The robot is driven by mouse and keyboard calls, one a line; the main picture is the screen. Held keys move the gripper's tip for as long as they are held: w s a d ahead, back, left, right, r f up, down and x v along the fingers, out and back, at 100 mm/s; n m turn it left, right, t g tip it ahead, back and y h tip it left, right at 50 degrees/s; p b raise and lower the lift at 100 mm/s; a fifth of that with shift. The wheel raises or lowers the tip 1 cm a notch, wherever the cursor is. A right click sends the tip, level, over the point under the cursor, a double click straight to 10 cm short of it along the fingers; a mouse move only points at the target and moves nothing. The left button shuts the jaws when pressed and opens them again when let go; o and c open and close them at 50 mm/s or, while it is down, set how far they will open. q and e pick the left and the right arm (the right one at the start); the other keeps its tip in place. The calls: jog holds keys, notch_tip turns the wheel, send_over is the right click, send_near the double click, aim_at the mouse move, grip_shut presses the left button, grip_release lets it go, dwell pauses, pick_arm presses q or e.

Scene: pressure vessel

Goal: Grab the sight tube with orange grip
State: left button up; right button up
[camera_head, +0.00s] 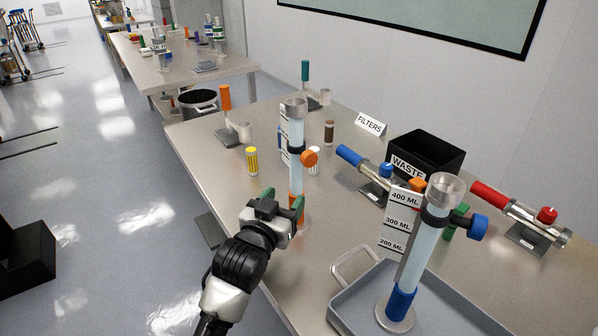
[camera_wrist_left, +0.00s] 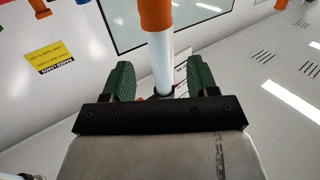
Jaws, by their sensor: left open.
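The sight tube with orange grip (camera_head: 296,178) stands upright on the table in the head view, with a grey cap, a dark collar and an orange knob. Its orange lower grip is partly hidden behind my left gripper (camera_head: 283,201). The left gripper is open, its green fingers near the tube's lower part. In the left wrist view the pale tube (camera_wrist_left: 161,60) with its orange section (camera_wrist_left: 155,15) shows between the two open fingers (camera_wrist_left: 154,82). I cannot tell whether a finger touches it. My right gripper is not in view.
A second sight tube (camera_head: 418,250) with a blue grip stands in a grey tray (camera_head: 345,310) at the front right. A black WASTE bin (camera_head: 445,155), a blue-handled valve (camera_head: 365,165), a red-handled valve (camera_head: 500,200) and a yellow-capped vial (camera_head: 252,160) are on the table.

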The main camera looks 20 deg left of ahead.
aim_at(294, 185)
pick_arm(q)
jog(key=shift+w+d, duration=0.15)
jog(key=shift+w, duration=1.4)
jog(key=shift+w+r, duration=0.1)
jog(key=shift+w, duration=0.2)
jog(key=w, duration=0.1)
jog(key=w+p, duration=0.1)
jog(key=w, duration=0.1)
jog(key=shift+w+d+r, duration=0.2)
jog(key=shift+w, duration=0.1)
jog(key=shift+w+f, duration=0.1)
jog(key=shift+w, duration=0.4)
jog(key=shift+s, duration=0.1)
jog(key=shift+c, duration=1.2)
jog(key=c, duration=0.7)
grip_shut()
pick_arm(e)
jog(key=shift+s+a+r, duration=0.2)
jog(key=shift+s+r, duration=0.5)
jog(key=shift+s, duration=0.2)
